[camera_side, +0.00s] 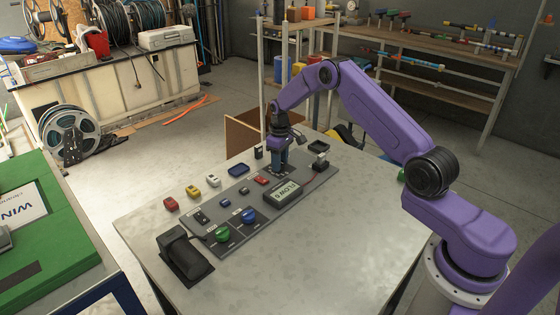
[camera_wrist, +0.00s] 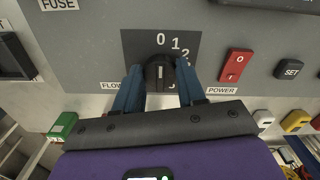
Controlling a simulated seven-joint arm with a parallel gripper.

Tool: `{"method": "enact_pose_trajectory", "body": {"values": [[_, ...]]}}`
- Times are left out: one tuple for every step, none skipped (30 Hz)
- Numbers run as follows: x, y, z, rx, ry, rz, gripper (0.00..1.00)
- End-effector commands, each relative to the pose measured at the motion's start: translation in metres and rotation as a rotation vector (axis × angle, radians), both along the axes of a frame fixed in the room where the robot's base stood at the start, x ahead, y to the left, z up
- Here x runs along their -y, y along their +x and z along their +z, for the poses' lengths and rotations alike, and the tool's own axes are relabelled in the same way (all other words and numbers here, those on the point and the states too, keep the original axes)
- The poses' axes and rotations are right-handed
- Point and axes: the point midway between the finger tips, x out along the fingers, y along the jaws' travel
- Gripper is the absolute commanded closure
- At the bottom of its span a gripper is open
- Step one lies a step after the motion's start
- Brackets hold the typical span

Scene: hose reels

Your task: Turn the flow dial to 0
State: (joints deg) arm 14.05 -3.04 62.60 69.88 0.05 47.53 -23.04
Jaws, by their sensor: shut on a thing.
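The flow dial (camera_wrist: 160,74) is a black round knob on a dark scale plate (camera_wrist: 135,46) printed with 0, 1 and 2; the rest of the scale is hidden. A pale mark on the knob stands about upright in the wrist view, below the 0. My gripper (camera_wrist: 158,88) has its two blue fingers on either side of the knob, shut on it. In the side view, my gripper (camera_side: 279,165) reaches down to the far part of the grey panel (camera_side: 262,213) and hides the dial. A display (camera_side: 283,195) there reads FLOW with a digit I cannot read surely.
A red power switch (camera_wrist: 236,65) and a black SET button (camera_wrist: 288,68) sit right of the dial in the wrist view. Green (camera_side: 222,235) and blue (camera_side: 248,215) knobs are on the panel's near part. Several small coloured blocks lie beside the panel. The near right tabletop is clear.

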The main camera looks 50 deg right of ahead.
Motion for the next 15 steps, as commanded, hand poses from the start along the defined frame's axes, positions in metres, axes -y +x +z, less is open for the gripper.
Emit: {"method": "enact_pose_trajectory", "body": {"values": [[-0.0002,-0.0004,0.0004,-0.002,0.000,0.005,0.91],[-0.0002,-0.0004,0.0004,-0.002,0.000,0.006,0.91],[-0.0002,-0.0004,0.0004,-0.002,0.000,0.006,0.91],[-0.0002,-0.0004,0.0004,-0.002,0.000,0.006,0.91],[-0.0002,-0.0004,0.0004,-0.002,0.000,0.006,0.91],[-0.0002,-0.0004,0.0004,-0.002,0.000,0.006,0.91],[-0.0003,-0.0003,0.0004,-0.002,0.000,0.006,0.91],[-0.0003,-0.0003,0.0004,-0.002,0.000,0.006,0.91],[-0.0003,-0.0003,0.0004,-0.002,-0.001,0.006,0.91],[-0.0003,-0.0003,0.0004,-0.002,-0.001,0.006,0.57],[-0.0003,-0.0003,0.0004,-0.002,-0.001,0.006,0.47],[-0.0003,-0.0003,0.0004,-0.002,-0.001,0.006,0.35],[-0.0003,-0.0002,0.0003,-0.001,-0.001,0.005,0.35],[-0.0002,-0.0001,0.0003,-0.001,-0.001,0.005,0.35],[-0.0002,-0.0001,0.0002,-0.001,-0.001,0.005,0.35]]}}
